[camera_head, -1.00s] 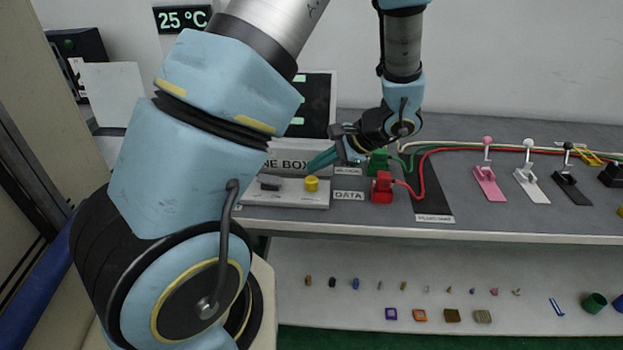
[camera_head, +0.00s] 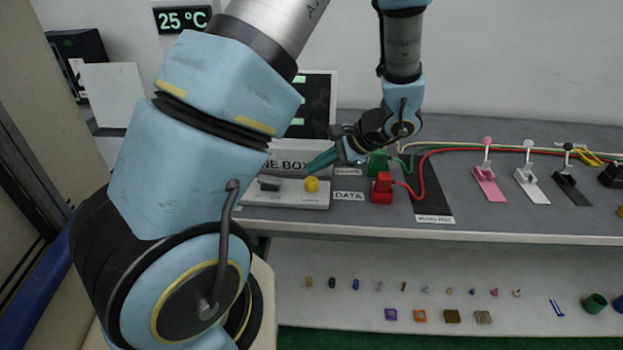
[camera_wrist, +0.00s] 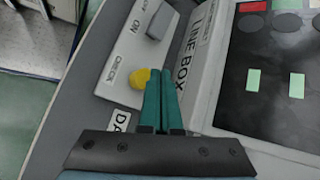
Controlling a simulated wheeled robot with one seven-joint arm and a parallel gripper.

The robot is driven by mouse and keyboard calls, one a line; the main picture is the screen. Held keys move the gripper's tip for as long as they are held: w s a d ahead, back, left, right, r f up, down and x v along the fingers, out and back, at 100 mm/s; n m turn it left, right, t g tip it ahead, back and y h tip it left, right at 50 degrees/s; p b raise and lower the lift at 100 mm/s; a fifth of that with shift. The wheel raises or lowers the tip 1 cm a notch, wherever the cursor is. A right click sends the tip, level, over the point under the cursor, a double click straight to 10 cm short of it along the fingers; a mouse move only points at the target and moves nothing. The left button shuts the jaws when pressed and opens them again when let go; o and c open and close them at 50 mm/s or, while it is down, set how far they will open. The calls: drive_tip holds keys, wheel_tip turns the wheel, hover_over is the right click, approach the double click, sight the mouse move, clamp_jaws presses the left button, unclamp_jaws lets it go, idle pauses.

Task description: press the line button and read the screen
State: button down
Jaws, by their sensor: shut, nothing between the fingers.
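The line box (camera_head: 284,198) stands on the bench, with a yellow button (camera_head: 311,184) and a dark rocker switch (camera_head: 269,184) on its light base. In the wrist view the yellow button (camera_wrist: 139,78) sits beside the tips of my gripper (camera_wrist: 160,75), partly behind the left finger. I cannot tell whether they touch. My gripper (camera_head: 312,167) has green fingers, shut and empty, angled down toward the button.
Green (camera_head: 378,161) and red (camera_head: 382,188) plug blocks with cables stand just right of the line box. Pink (camera_head: 488,184), white (camera_head: 531,185) and black (camera_head: 570,188) levers are farther right. Small objects lie on the lower shelf (camera_head: 360,255). A wall display (camera_head: 182,19) reads 25 °C.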

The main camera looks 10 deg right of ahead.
sight(317, 180)
drive_tip(key=shift+f, duration=0.15)
idle(0.4)
drive_tip(key=shift+f+b, duration=0.25)
drive_tip(key=shift+b, duration=0.15)
drive_tip(key=shift+f+b, duration=0.55)
drive_tip(key=shift+f, duration=0.05)
idle(0.7)
drive_tip(key=shift+r, duration=0.1)
drive_tip(key=shift+r+p, duration=0.75)
drive_tip(key=shift+r, duration=0.2)
drive_tip(key=shift+r+p, duration=1.85)
drive_tip(key=shift+r, duration=0.7)
drive_tip(key=shift+f, duration=0.1)
